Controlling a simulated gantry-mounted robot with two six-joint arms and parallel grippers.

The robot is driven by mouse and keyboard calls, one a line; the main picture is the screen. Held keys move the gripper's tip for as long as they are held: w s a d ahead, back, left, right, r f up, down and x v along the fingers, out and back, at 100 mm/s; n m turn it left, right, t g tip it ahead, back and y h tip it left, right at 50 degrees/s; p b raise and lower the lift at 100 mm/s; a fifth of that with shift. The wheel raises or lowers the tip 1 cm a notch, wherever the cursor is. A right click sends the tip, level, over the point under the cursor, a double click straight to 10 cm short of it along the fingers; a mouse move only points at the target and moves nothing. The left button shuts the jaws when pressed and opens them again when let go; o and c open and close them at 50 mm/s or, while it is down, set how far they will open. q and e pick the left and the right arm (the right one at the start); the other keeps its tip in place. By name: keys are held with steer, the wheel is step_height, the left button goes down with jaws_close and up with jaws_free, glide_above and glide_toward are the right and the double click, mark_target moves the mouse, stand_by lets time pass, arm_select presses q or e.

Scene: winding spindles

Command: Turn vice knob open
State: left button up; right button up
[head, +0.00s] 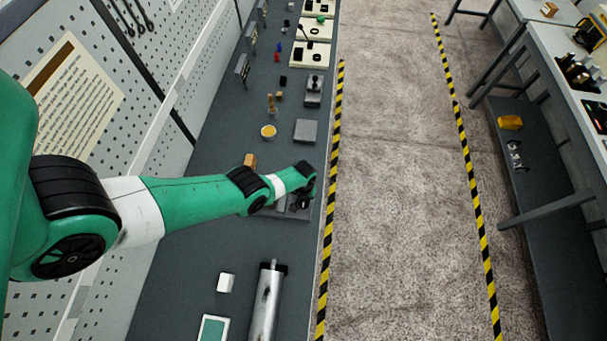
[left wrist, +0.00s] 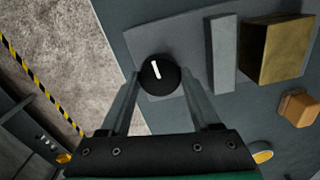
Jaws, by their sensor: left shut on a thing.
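The vice knob (left wrist: 158,75) is round and black with a white mark, and it shows in the left wrist view. My left gripper (left wrist: 161,80) has one finger on each side of it and is shut on it. The grey vice (left wrist: 223,55) lies beyond the fingers, with an upright grey plate right of the knob. In the head view the vice (head: 275,214) is partly hidden under my left gripper (head: 303,202), and the fingertips are hard to make out there. My right gripper is not in view.
A brown block (left wrist: 275,50) and a small orange block (left wrist: 298,108) are right of the knob in the left wrist view. On the bench, a metal cylinder (head: 266,300) and a white block (head: 226,282) lie nearer; a yellow dish (head: 268,131) and grey block (head: 306,131) lie farther.

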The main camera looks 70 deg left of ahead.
arm_select(q)
steer(key=n, duration=0.4)
steer(key=shift+n, duration=0.3)
steer(key=n, duration=0.4)
steer(key=shift+n, duration=0.3)
steer(key=n, duration=0.4)
steer(key=shift+n, duration=2)
steer(key=o, duration=1.4)
steer(key=shift+r, duration=0.1)
